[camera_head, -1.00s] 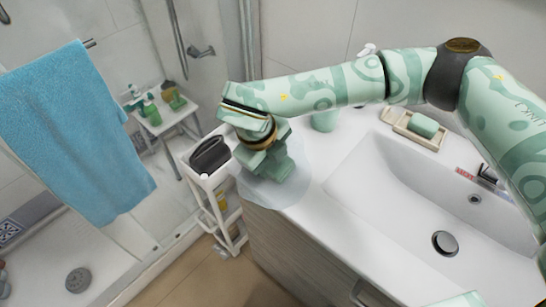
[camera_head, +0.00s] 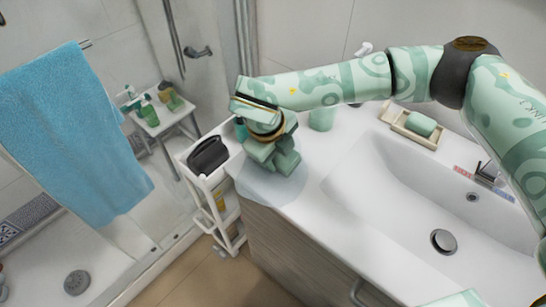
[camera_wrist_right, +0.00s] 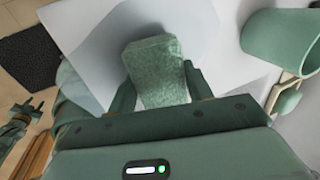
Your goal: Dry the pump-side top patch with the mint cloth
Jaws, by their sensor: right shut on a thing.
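My right gripper (camera_head: 277,160) is over the left end of the white counter, at the back edge of a greyish, glossy wet patch (camera_head: 264,188). In the right wrist view the gripper (camera_wrist_right: 160,82) is shut on the mint cloth (camera_wrist_right: 157,60), a speckled green block-like pad between the fingers. The patch (camera_wrist_right: 198,35) shows there as a darker grey area around the cloth. I cannot tell whether the cloth touches the counter. In the head view the gripper hides most of the cloth. My left gripper is not in view.
A green cup (camera_head: 321,119) stands behind the gripper, and a soap dish (camera_head: 398,122) with a green bar (camera_head: 421,124) farther right. The basin (camera_head: 400,205) fills the right side. A white cart (camera_head: 197,178) with a dark holder (camera_head: 208,156) stands left of the counter.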

